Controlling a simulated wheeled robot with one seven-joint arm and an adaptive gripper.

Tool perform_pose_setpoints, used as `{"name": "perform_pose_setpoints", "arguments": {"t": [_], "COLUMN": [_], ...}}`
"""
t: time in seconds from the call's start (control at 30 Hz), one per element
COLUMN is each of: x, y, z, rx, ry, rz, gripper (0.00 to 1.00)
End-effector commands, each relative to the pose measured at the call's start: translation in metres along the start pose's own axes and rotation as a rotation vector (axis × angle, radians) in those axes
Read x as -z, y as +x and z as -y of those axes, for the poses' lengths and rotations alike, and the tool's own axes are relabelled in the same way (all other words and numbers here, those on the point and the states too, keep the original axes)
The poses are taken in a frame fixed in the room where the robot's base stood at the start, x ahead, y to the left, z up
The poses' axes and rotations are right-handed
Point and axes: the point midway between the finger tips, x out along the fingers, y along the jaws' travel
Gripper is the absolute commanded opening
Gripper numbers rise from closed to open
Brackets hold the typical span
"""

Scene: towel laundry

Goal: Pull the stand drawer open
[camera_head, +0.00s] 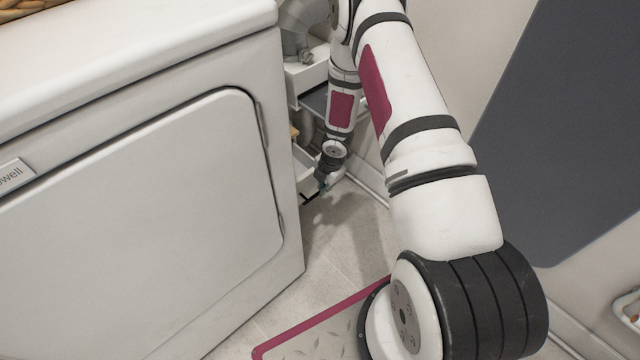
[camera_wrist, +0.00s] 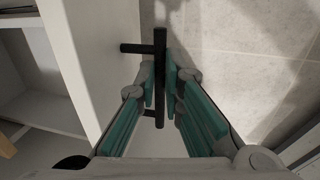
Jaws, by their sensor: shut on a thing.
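The stand (camera_head: 306,82) is white and stands in the narrow gap beyond the washer-like appliance, partly hidden by it and by my arm. The low drawer front (camera_head: 308,186) shows only in part there; in the wrist view its white panel (camera_wrist: 98,58) is at the left. A black bar handle (camera_wrist: 160,42) sticks out from that panel on short posts. My gripper (camera_wrist: 160,80) is shut on the handle, with a teal-padded finger on each side of the bar. In the head view my gripper (camera_head: 327,182) is low, near the floor. How far the drawer is open is hard to tell.
The white appliance (camera_head: 150,190) fills the left side, close to my arm. A wall with a baseboard (camera_head: 375,180) borders the gap on the right. Light tiled floor (camera_head: 345,225) in front of the stand is clear. Open shelf space (camera_wrist: 40,85) shows left of the drawer front.

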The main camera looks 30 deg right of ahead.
Motion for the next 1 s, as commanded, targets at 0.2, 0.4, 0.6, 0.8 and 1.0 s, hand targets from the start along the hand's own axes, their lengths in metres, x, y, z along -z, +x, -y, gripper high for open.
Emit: {"name": "perform_pose_setpoints", "arguments": {"t": [0.2, 0.4, 0.6, 0.8, 1.0], "x": [0.000, 0.000, 0.000, -0.001, -0.001], "y": [0.001, 0.001, 0.001, -0.010, -0.045], "z": [0.002, 0.002, 0.001, 0.000, 0.000], "rx": [0.004, 0.004, 0.002, 0.001, -0.002], "ry": [0.001, 0.001, 0.001, 0.002, 0.005], "rz": [0.000, 0.000, 0.000, 0.001, 0.000], "gripper": [0.00, 0.30, 0.30, 0.30, 0.30]}}
